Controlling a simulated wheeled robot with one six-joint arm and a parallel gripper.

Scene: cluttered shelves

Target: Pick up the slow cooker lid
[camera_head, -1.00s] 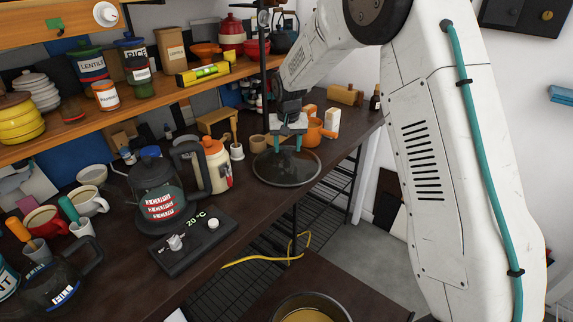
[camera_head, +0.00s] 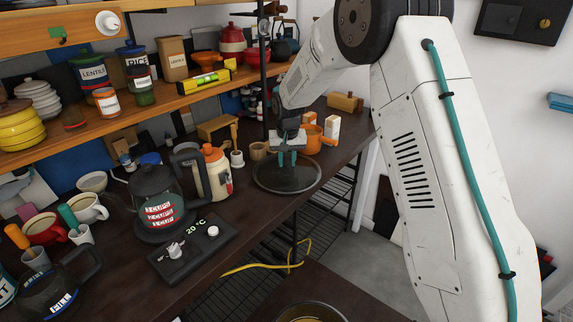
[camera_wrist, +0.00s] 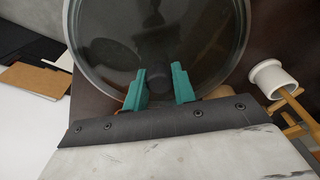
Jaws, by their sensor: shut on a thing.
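The slow cooker lid (camera_head: 270,182) is a round, dark, see-through disc with a rim. It lies flat on the dark counter near its right end in the head view, and fills the upper middle of the wrist view (camera_wrist: 108,40). My gripper (camera_head: 287,160) is over the lid's middle, pointing down. Its two teal fingers (camera_wrist: 161,88) are shut on the dark central knob (camera_wrist: 157,76), which is partly hidden between them. No clear gap shows between lid and counter.
A kettle (camera_head: 153,190) and an orange-topped bottle (camera_head: 213,172) stand left of the lid. An orange pot (camera_head: 312,140) and white carton (camera_head: 332,129) stand behind it. A shelf (camera_head: 180,97) runs above. A pan (camera_head: 311,307) sits on the lower surface.

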